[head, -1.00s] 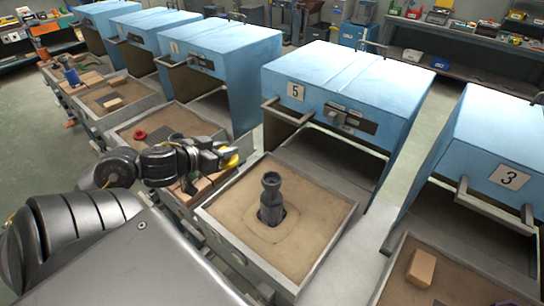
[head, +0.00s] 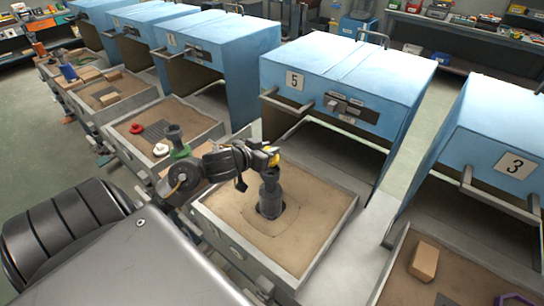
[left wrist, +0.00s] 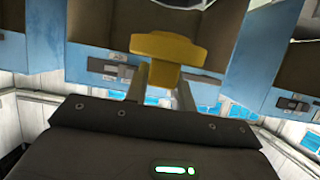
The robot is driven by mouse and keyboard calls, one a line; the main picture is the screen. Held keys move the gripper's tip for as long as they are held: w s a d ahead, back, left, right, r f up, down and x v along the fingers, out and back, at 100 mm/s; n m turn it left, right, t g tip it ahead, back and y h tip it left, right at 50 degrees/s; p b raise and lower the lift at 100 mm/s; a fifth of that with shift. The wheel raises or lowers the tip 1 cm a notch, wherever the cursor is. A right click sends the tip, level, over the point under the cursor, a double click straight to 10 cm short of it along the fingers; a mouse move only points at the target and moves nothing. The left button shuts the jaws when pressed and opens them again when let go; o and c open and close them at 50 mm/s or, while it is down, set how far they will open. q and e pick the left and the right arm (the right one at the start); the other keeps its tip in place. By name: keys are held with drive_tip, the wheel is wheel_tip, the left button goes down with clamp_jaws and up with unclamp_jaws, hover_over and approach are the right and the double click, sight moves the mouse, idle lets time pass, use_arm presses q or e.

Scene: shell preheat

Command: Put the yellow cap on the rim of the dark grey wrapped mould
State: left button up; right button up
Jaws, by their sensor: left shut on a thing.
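The dark grey mould (head: 269,196) stands upright in the sand of the tray in front of furnace 5. My left gripper (head: 262,154) is shut on the yellow cap (head: 273,159), right at the top of the mould. The gripper and cap hide the mould's rim, so I cannot tell whether the cap touches it. In the left wrist view the yellow cap (left wrist: 168,48) sits across the two fingertips. My right gripper is not in view.
The sand tray (head: 322,246) has raised metal walls. The blue furnace 5 (head: 345,70) stands open behind it. At left, another tray holds a red ring (head: 136,128) and a white ring (head: 161,150). A tan block (head: 424,262) lies in the right tray.

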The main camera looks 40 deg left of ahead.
use_arm(q)
drive_tip(key=shift+w+d+f, duration=0.15)
drive_tip(key=shift+w+f, duration=0.15)
drive_tip(key=shift+f, duration=0.1)
wheel_tip(320, 180, down, 3)
drive_tip(key=shift+w+d+f+b, duration=0.1)
drive_tip(key=shift+w+d+b, duration=0.05)
drive_tip(key=shift+b, duration=0.5)
drive_tip(key=shift+f, duration=0.15)
drive_tip(key=shift+f, duration=0.1)
drive_tip(key=o, duration=1)
drive_tip(key=p+v, duration=0.1)
drive_tip(key=v, duration=1.1)
drive_tip(key=shift+p, duration=0.35)
